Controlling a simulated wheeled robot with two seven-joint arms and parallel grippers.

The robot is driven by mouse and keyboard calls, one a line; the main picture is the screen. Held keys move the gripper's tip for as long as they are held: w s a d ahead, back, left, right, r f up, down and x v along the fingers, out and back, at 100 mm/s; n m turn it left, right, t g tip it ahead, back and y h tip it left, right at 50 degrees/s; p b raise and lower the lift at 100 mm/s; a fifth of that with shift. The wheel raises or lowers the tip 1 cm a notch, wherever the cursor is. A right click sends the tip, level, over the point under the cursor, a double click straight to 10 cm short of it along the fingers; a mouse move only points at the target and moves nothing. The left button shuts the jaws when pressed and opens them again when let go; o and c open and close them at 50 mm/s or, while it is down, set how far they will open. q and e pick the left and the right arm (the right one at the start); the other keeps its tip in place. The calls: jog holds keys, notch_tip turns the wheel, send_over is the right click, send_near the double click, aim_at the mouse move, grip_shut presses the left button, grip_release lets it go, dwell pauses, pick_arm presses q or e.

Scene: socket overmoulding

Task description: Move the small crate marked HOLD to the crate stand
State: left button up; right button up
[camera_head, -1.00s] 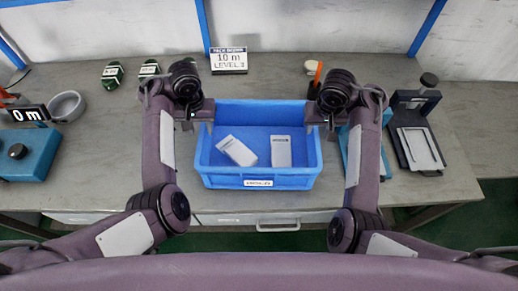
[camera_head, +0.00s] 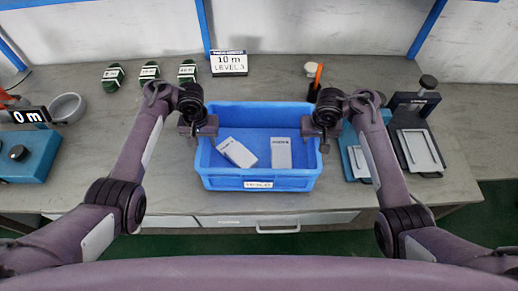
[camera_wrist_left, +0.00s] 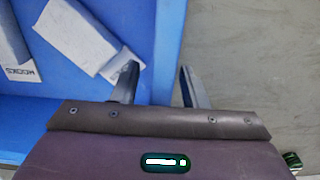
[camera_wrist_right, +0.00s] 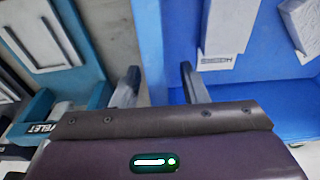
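The blue crate (camera_head: 262,185) stands on the bench in the middle of the head view, with a white label on its near wall that is hard to read. Two pale boxes (camera_head: 237,152) (camera_head: 281,152) lie inside it. My left gripper (camera_wrist_left: 158,85) is open, with one finger on each side of the crate's left wall (camera_wrist_left: 166,45). My right gripper (camera_wrist_right: 160,85) is open, with its fingers on either side of the crate's right wall (camera_wrist_right: 149,45). I cannot tell whether either touches the wall. No crate stand can be clearly identified.
A dark device with a pale plate (camera_head: 420,150) and a teal item (camera_head: 355,160) stand right of the crate. A teal box (camera_head: 28,153) and grey ring (camera_head: 67,106) are at left. Several green items (camera_head: 149,72) and a sign (camera_head: 229,63) lie behind.

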pick_arm(q)
jog(key=shift+f, duration=0.85)
pick_arm(e)
jog(key=shift+w+d+f, duration=0.1)
jog(key=shift+w+f, duration=0.05)
jog(key=shift+f, duration=0.75)
pick_arm(q)
grip_shut()
pick_arm(e)
grip_shut()
pick_arm(q)
jog(key=shift+w, duration=0.1)
pick_arm(e)
jog(key=shift+r, duration=0.1)
